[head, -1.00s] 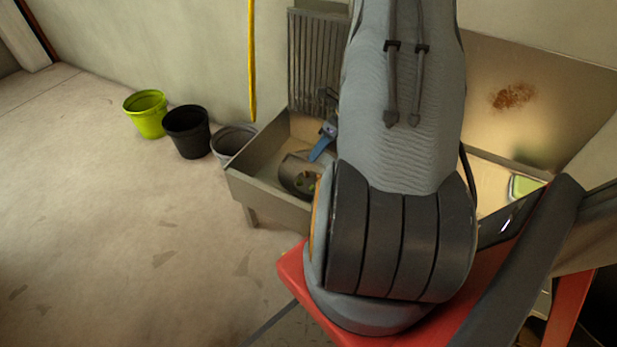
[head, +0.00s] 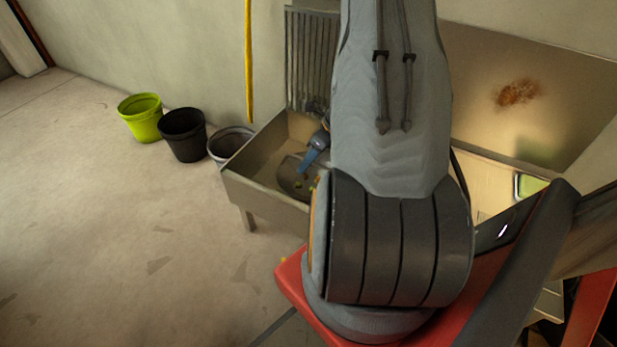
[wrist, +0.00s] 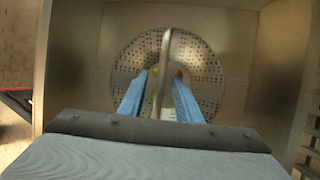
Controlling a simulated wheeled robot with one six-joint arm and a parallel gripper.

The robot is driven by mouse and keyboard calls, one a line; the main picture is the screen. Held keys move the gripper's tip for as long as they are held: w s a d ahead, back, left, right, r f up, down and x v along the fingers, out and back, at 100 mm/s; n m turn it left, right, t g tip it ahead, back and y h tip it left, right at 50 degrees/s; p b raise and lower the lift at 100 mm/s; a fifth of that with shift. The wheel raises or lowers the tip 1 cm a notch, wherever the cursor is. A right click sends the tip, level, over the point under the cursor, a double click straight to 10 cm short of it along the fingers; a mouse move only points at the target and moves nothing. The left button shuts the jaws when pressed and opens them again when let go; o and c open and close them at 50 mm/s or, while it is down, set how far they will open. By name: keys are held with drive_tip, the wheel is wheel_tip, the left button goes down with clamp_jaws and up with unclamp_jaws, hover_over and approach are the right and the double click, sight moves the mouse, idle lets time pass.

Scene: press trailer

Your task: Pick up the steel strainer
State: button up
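The steel strainer (wrist: 207,75) is round and perforated. It sits in the sink basin, and a narrow pale strip crosses its middle in the wrist view. In the head view the strainer (head: 289,180) is partly hidden by my arm. Small green and orange bits show at it. My gripper (wrist: 160,76) has its blue fingers apart, one on each side of the strip, over the strainer. I cannot tell whether they touch it. In the head view my gripper (head: 308,168) points down into the basin.
A ribbed drainboard (head: 306,60) stands at the back. A lime bucket (head: 141,120), a black bucket (head: 184,135) and a grey bucket (head: 228,144) stand on the floor to the left.

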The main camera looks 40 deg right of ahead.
drive_tip(key=shift+f, duration=0.25)
idle(0.3)
clamp_jaws()
